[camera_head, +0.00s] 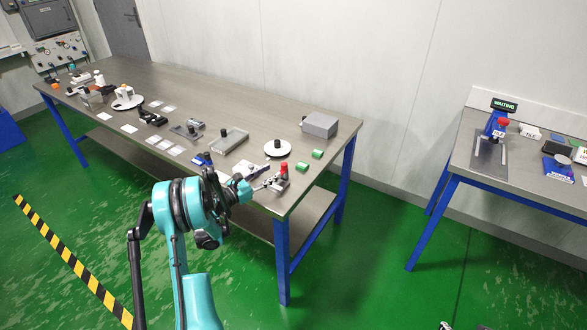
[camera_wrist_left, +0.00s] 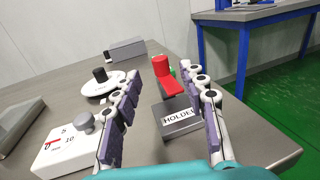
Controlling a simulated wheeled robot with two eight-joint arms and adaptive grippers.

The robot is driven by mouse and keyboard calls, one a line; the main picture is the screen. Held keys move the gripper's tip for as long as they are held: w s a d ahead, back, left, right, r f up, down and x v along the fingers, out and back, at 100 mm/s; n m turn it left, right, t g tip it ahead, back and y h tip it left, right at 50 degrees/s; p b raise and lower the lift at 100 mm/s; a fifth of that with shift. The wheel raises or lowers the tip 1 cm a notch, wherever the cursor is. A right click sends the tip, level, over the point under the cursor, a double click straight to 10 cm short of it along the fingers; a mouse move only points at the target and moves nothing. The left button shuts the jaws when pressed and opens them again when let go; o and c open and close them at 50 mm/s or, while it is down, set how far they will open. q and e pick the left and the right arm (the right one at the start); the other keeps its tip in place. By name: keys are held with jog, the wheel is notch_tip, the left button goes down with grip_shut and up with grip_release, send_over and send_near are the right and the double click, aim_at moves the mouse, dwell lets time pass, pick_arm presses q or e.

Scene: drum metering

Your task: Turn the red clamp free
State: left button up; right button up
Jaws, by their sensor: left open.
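The red clamp (camera_head: 284,168) stands near the front right corner of the long bench. In the left wrist view it is a red upright knob (camera_wrist_left: 162,67) with a flat red arm, on a dark grey block (camera_wrist_left: 179,125) with a white label that starts "HOLDE". My left gripper (camera_head: 264,184) is open just left of the clamp. In the left wrist view its fingers (camera_wrist_left: 160,78) stand on either side of the clamp, and I see no contact. The right finger covers part of the block and label.
A white box with a grey knob (camera_wrist_left: 84,123) lies left of my fingers in the wrist view. A second bench (camera_head: 470,165) is at right.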

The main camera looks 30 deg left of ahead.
aim_at(282, 166)
pick_arm(q)
jog(key=b+x, duration=0.1)
jog(key=x, duration=0.5)
jog(key=shift+w+d+f+b, duration=0.1)
jog(key=shift+b, duration=0.25)
jog(key=shift+w+d, duration=0.2)
jog(key=shift+w, duration=0.45)
grip_shut()
